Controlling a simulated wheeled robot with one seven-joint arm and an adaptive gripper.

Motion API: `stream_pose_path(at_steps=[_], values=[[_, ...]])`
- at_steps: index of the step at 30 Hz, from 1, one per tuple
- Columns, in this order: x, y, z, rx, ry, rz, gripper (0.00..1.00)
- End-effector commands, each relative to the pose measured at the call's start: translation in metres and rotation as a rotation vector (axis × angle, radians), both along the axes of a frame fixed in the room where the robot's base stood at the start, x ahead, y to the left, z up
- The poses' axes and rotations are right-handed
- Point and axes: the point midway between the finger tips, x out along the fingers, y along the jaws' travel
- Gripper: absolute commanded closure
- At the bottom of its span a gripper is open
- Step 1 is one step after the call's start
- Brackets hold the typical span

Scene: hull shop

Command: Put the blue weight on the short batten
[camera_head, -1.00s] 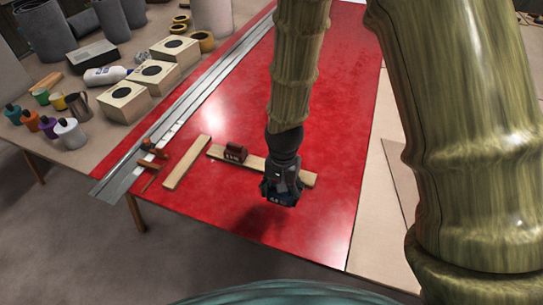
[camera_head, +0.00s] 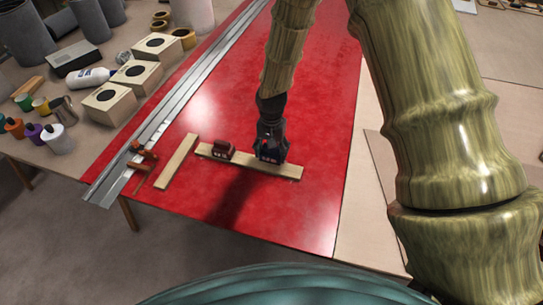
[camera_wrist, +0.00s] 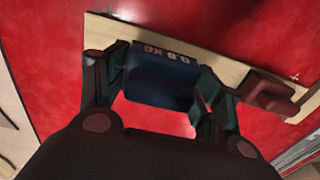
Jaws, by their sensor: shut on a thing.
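The blue weight (camera_head: 268,157) is held between the fingers of my gripper (camera_head: 271,149). A dark red weight (camera_head: 222,149) sits on that batten to the left of my gripper, and shows at the right in the wrist view (camera_wrist: 268,92). The short batten (camera_head: 178,162) lies bare and slanted on the red surface, left of the longer one.
The red sheet (camera_head: 310,105) covers the table's middle, clear toward the back. A metal rail (camera_head: 160,122) and an orange-brown clamp (camera_head: 142,158) lie along its left edge. Beyond stand pale boxes (camera_head: 110,104), bottles (camera_head: 57,139) and grey rolls (camera_head: 90,20).

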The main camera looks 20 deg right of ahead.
Motion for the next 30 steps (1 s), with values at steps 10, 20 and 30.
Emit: stream_pose_path(at_steps=[10, 20, 30], values=[[-0.001, 0.0, -0.019, 0.0, 0.002, 0.001, 0.86], [0.0, 0.0, -0.034, 0.0, -0.001, 0.001, 0.86], [0.0, 0.0, -0.038, 0.0, 0.0, 0.0, 0.26]])
